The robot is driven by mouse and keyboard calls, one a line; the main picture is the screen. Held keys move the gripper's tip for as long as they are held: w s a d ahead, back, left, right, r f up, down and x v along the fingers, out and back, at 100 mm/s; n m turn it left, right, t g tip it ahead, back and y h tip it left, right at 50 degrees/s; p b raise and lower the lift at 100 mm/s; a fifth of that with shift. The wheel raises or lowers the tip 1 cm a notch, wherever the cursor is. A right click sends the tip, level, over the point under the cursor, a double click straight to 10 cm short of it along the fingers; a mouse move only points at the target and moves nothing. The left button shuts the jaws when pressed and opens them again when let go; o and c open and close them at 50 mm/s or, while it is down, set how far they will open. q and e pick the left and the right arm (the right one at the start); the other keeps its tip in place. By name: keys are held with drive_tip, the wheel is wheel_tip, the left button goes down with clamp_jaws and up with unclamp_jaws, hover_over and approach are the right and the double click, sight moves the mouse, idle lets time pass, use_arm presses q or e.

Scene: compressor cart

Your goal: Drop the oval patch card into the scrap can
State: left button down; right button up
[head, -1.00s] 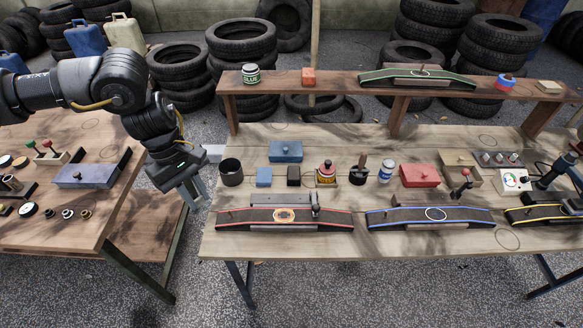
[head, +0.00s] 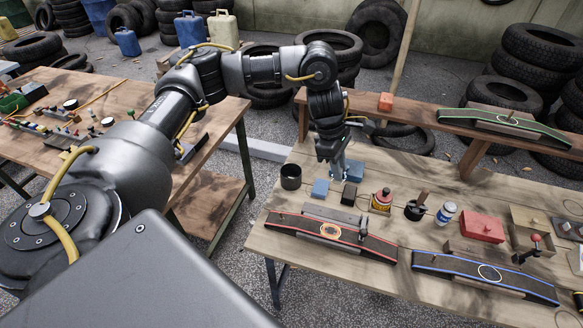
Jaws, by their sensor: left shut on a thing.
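My left gripper (head: 338,172) reaches over the back left of the right-hand table, fingers pointing down. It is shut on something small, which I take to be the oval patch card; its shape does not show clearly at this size. A dark open cylinder, which looks like the scrap can (head: 291,177), stands upright just left of the gripper, near the table's left edge. The gripper is beside the can, not over its mouth. My right gripper is not in view.
In front lies a red-edged strip (head: 375,245) with an orange oval. A wooden shelf (head: 420,122) runs behind.

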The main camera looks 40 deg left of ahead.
use_arm(q)
drive_tip(key=w+a+f+n+t+y+p, duration=0.1)
drive_tip(key=w+a+f+n+y+p, duration=0.15)
drive_tip(key=a+n, duration=0.8)
drive_tip(key=w+a+f+n+t+y+p, duration=0.2)
drive_tip(key=a+f+n+p, duration=0.1)
drive_tip(key=a+n, duration=0.75)
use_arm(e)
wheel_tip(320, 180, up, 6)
use_arm(q)
drive_tip(key=shift+m, duration=0.5)
drive_tip(key=f+b, duration=0.5)
drive_tip(key=shift+a+f+b, duration=0.35)
drive_tip(key=shift+f+b, duration=0.05)
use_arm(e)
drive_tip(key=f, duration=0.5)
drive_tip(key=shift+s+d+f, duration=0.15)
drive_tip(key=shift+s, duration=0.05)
use_arm(q)
drive_tip(key=shift+s, duration=0.1)
drive_tip(key=c, duration=1.2)
unclamp_jaws()
drive_tip(key=shift+r, duration=0.15)
drive_tip(key=p+v, duration=0.4)
drive_tip(key=v, duration=0.6)
drive_tip(key=shift+r, duration=0.3)
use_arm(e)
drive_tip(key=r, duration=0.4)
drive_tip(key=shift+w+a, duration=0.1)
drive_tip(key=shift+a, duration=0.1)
